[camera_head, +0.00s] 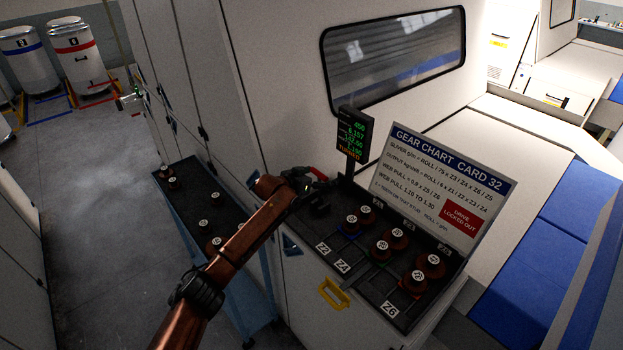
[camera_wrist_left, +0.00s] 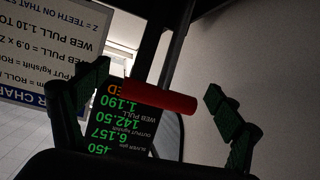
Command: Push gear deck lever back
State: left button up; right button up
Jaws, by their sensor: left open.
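The lever's red grip (camera_wrist_left: 160,97) lies crosswise between the spread fingers of my left gripper (camera_wrist_left: 157,92) in the left wrist view. The fingers stand apart on both sides of it; I cannot tell whether any part touches it. In the head view, my left gripper (camera_head: 311,190) is at the back left of the dark gear deck (camera_head: 365,287), just left of the display post. The gripper hides most of the lever there. My right gripper is not in view.
A display (camera_head: 354,135) with green numbers stands close beside the gripper. The gear chart card (camera_head: 443,185) rises behind several brown gears on pegs. A yellow handle (camera_head: 332,293) is on the deck's front. A second dark gear shelf (camera_head: 197,212) is at left.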

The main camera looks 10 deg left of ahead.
pick_arm(q)
jog(key=v, duration=1.1)
jog(key=shift+a, duration=0.2)
jog(key=shift+c, duration=0.3)
